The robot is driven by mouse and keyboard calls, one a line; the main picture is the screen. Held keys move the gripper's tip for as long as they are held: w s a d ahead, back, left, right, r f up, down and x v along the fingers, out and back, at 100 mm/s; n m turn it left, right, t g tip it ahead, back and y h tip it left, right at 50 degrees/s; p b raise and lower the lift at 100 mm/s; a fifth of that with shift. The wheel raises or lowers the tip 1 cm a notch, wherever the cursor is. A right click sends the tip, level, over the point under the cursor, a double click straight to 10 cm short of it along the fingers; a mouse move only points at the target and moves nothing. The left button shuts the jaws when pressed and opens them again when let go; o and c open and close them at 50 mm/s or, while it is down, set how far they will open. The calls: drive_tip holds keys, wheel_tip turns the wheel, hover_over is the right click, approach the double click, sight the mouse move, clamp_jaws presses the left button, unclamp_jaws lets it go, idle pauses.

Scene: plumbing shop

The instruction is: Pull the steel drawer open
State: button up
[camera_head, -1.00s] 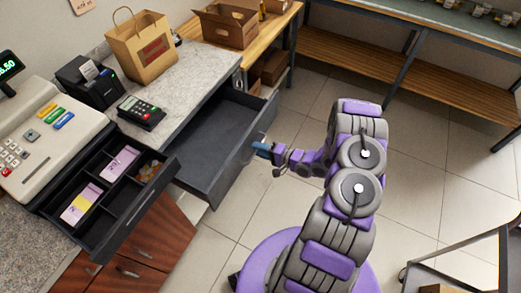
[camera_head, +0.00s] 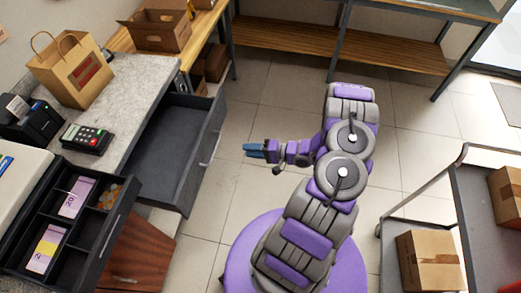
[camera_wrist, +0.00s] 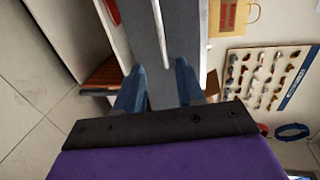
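The steel drawer (camera_head: 165,150) is dark grey, empty and pulled well out from under the counter. Its front carries a pale bar handle (camera_head: 210,149). My gripper (camera_head: 252,150) is to the right of the handle, with a clear gap of floor between them in the head view. In the wrist view, the two blue fingers (camera_wrist: 159,88) stand apart with nothing held. The grey drawer front (camera_wrist: 185,35) and its handle (camera_wrist: 160,35) lie ahead, in line with the gap between the fingers. The drawer's back end is hidden under the counter.
An open cash drawer (camera_head: 70,225) juts out at the lower left. A card terminal (camera_head: 85,138) and paper bag (camera_head: 72,70) stand on the counter. A cart (camera_head: 475,215) with cardboard boxes is at the right. The tiled floor between is clear.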

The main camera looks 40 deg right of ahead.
drive_tip(key=shift+v, duration=1.7)
drive_tip(key=w+d+r+n+g+h, duration=0.2)
drive_tip(key=w+d+r+h, duration=0.15)
drive_tip(key=d+h, duration=0.2)
drive_tip(key=w+d+r+n+g+h, duration=0.25)
drive_tip(key=w+d+h, duration=0.2)
drive_tip(key=d, duration=0.25)
wheel_tip(320, 180, up, 16)
drive_tip(key=s+a+g+h, duration=0.2)
drive_tip(key=g+h, duration=0.2)
drive_tip(key=s+a+r+n+g+y, duration=0.1)
drive_tip(key=s+a+r+n+g, duration=0.1)
drive_tip(key=s+a, duration=0.7)
drive_tip(key=s+a+r+n+g+y, duration=0.2)
drive_tip(key=s+a+r, duration=0.3)
drive_tip(key=s+a, duration=0.4)
drive_tip(key=s+a+r+n+g+y, duration=0.1)
drive_tip(key=s+a+r, duration=0.3)
drive_tip(key=s+a, duration=0.5)
drive_tip(key=a+n+g, duration=0.1)
drive_tip(key=a, duration=0.6)
drive_tip(key=shift+s+y, duration=0.25)
drive_tip(key=shift+y, duration=0.15)
